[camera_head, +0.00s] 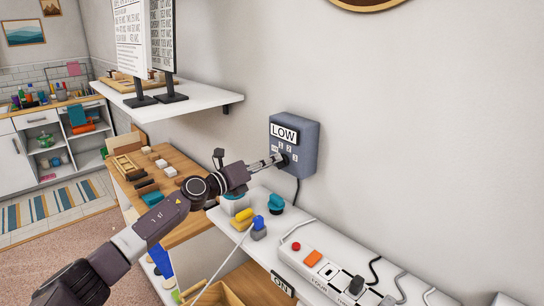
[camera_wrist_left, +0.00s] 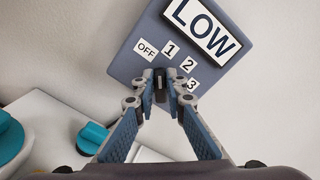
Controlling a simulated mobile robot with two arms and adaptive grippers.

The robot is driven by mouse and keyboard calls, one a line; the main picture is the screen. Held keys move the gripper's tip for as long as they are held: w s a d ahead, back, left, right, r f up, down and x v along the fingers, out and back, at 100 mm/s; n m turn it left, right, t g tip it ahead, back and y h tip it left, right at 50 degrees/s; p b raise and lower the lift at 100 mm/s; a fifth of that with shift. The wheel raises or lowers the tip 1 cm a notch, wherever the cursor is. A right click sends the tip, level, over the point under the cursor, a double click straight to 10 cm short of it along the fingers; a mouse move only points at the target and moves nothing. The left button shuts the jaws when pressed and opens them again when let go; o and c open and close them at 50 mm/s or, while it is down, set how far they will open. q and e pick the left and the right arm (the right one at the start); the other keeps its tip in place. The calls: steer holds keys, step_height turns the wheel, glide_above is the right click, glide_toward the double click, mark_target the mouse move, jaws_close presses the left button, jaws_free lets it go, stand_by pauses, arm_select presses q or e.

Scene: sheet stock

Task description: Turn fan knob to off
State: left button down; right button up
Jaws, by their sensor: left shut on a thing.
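The fan control box (camera_head: 308,150) is a grey-blue box on the wall with a white sign reading LOW (camera_head: 284,133). In the left wrist view, the box (camera_wrist_left: 135,60) shows labels OFF (camera_wrist_left: 146,49), 1, 2 and 3 around the knob. The dark knob (camera_wrist_left: 159,83) is small and mostly covered by the fingertips. My left gripper (camera_head: 279,159) reaches the lower front of the box. In the left wrist view its fingertips (camera_wrist_left: 160,92) are closed on the knob from both sides. Which label the knob points to cannot be told. My right gripper is not in view.
Below the box is a white shelf (camera_head: 325,250) with a power strip, a red button and an orange switch. Yellow, blue and teal knobs (camera_head: 275,203) stand near its left end. A white wall shelf (camera_head: 205,97) holds two sign stands. A wooden counter is at left.

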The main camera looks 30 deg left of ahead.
arm_select(q)
steer(key=shift+w+a+f+n+p, duration=0.1)
steer(key=shift+n+p, duration=0.45)
steer(key=shift+n, duration=0.45)
steer(key=shift+a+f+n+p, duration=0.1)
steer(key=shift+n+p, duration=0.45)
steer(key=shift+n, duration=0.45)
steer(key=c, duration=2)
jaws_free()
steer(key=shift+o, duration=0.2)
steer(key=v, duration=1.2)
